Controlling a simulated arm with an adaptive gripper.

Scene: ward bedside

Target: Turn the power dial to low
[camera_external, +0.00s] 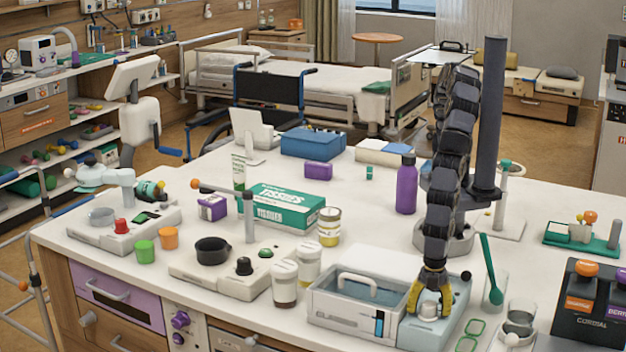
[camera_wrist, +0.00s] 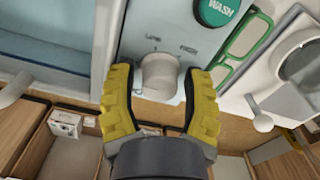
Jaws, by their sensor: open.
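A whitish round dial (camera_wrist: 160,76) stands on a pale grey-blue panel (camera_wrist: 150,25) in the wrist view, with small blurred labels above it. Its pointer setting is not clear. My gripper (camera_wrist: 158,80) is open, its yellow fingers on either side of the dial; I cannot tell whether they touch it. In the external view, my gripper (camera_external: 430,305) points down over the light blue control end (camera_external: 437,332) of a white bath unit (camera_external: 350,315), largely covering the dial there.
A green WASH button (camera_wrist: 217,10) is close beyond the right finger. Left of the gripper is the bath with its raised handle (camera_external: 360,283). Green rectangular frames (camera_external: 470,335), a green spoon (camera_external: 490,270) in a clear container and a dark cordial box (camera_external: 590,305) are to the right.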

